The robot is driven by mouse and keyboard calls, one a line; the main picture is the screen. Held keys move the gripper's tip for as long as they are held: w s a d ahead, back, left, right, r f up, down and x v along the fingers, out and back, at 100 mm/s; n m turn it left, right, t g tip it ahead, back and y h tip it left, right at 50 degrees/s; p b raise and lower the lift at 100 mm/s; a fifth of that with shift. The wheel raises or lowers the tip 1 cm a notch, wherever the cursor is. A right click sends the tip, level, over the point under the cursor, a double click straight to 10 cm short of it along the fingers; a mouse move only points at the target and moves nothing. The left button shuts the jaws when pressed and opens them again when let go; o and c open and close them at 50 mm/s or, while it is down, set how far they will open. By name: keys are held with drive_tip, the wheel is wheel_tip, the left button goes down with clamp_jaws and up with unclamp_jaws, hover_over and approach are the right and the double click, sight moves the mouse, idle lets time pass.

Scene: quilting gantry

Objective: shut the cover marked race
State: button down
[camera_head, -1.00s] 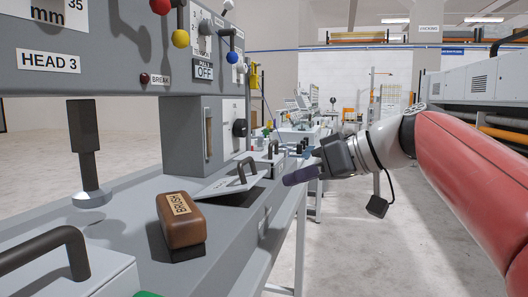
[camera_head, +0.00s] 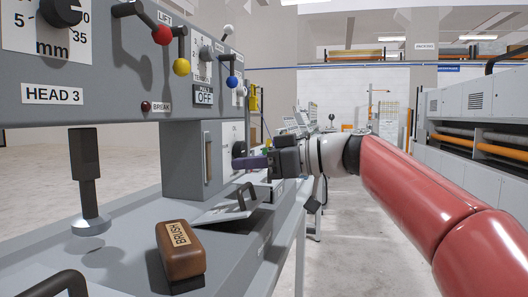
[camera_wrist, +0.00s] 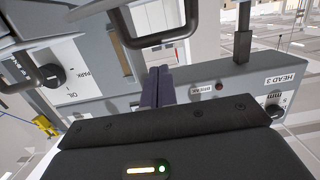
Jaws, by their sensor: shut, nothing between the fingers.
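In the wrist view, a pale plate with a dark handle (camera_wrist: 165,22) shows at the top, just beyond the fingers, and another handle (camera_wrist: 28,62) is at the left. My gripper (camera_head: 240,163) has its purple fingers shut and empty, above and behind the tilted cover in the head view. In the wrist view the fingers (camera_wrist: 158,84) lie close together near the handle; contact cannot be told.
A brown brush (camera_head: 180,250) lies on the bed in front of the tilted cover. Another dark handle (camera_head: 55,285) is at the lower left. The HEAD 3 panel (camera_head: 120,70) with coloured levers overhangs the bed. The aisle floor (camera_head: 350,245) at right is clear.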

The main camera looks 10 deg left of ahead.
sight(257, 202)
drive_tip(key=shift+d+f, duration=0.35)
drive_tip(key=shift+f, duration=0.25)
drive_tip(key=shift+d+f, duration=0.35)
drive_tip(key=shift+f, duration=0.2)
drive_tip(key=shift+f, duration=0.1)
drive_tip(key=f+b, duration=0.1)
drive_tip(key=b, duration=0.2)
drive_tip(key=shift+d+y, duration=0.15)
drive_tip(key=shift+y, duration=0.15)
drive_tip(key=f+y+b, duration=0.1)
drive_tip(key=b, duration=0.2)
drive_tip(key=d+b, duration=0.1)
drive_tip(key=b, duration=0.3)
drive_tip(key=f+y+b, duration=0.1)
drive_tip(key=b, duration=0.3)
drive_tip(key=shift+s+d+f+t+y, duration=0.1)
drive_tip(key=shift+d+f+t+y, duration=0.15)
drive_tip(key=shift+f+t+y, duration=0.05)
drive_tip(key=shift+r+b, duration=0.1)
drive_tip(key=shift+b, duration=0.3)
drive_tip(key=shift+r, duration=0.2)
